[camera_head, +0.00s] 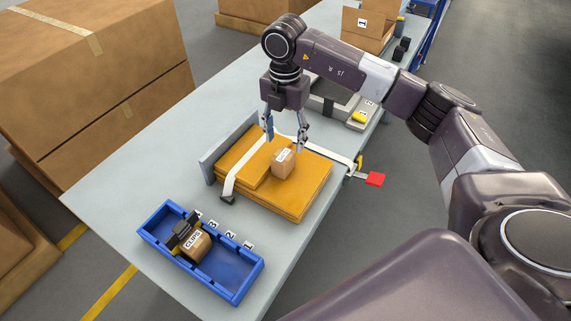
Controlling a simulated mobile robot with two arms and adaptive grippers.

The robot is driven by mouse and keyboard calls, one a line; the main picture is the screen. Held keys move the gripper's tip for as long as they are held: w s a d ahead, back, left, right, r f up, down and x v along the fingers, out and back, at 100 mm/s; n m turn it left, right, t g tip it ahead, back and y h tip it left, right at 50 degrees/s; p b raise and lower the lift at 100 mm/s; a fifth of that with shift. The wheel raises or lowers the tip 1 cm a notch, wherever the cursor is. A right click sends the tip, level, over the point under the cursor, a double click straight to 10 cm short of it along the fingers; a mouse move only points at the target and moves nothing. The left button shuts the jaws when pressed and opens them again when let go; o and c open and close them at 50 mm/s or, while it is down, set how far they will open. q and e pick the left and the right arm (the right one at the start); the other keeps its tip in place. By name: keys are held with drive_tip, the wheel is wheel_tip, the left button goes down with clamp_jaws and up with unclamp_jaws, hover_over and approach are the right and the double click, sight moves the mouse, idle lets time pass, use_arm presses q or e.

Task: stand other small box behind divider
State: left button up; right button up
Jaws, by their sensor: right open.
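A small brown box (284,163) with a white label sits on a stack of orange-yellow padded envelopes (311,184). My right gripper (285,143) is open, its fingers pointing down just above and around the top of this box; contact cannot be told. A second small box (196,246), labelled CLIPS, is in the blue tray (250,288) at the lower left. It is beside a dark divider (181,231), which partly hides the tray's far end. The tray's near compartment looks empty. My left gripper is not in view.
White straps (243,169) cross the envelopes, and a grey upright plate (217,152) stands at their left. The table's left side is clear.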

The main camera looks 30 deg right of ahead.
sight(283, 155)
drive_tip(key=shift+m, duration=0.3)
drive_tip(key=shift+s+f, duration=0.1)
drive_tip(key=shift+f, duration=0.1)
drive_tip(key=shift+d+f+p, duration=0.1)
drive_tip(key=shift+f+p, duration=0.35)
drive_tip(key=shift+f, duration=0.45)
drive_tip(key=f+p, duration=0.2)
drive_tip(key=f, duration=0.3)
drive_tip(key=shift+a+p, duration=0.4)
drive_tip(key=shift+f, duration=0.4)
drive_tip(key=shift+c, duration=0.3)
drive_tip(key=c, duration=1.3)
drive_tip(key=shift+r, duration=0.1)
